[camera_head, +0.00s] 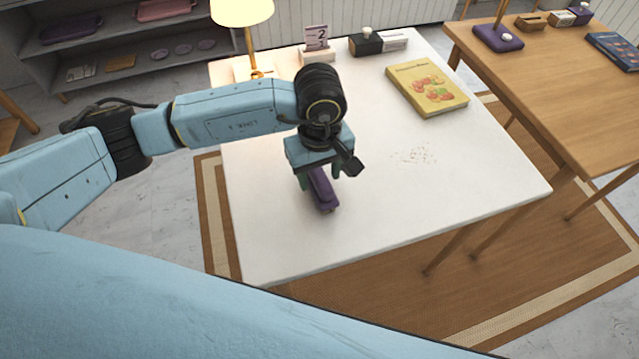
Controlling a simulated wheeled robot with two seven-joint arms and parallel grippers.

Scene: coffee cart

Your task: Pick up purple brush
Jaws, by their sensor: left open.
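The purple brush (322,192) lies on the white table (270,245), left of the table's middle. My left gripper (320,182) points down right over the brush, with its green fingers on either side of it. The jaws are open. The gripper hides the brush's far end, and I cannot tell whether the fingers touch it. My right gripper is not in view.
Crumbs (415,154) lie right of the brush. A yellow book (428,90) lies farther back. A number card (317,38), a dark box (366,45) and a lamp (243,12) stand along the far edge. A wooden table (560,85) is at the right.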

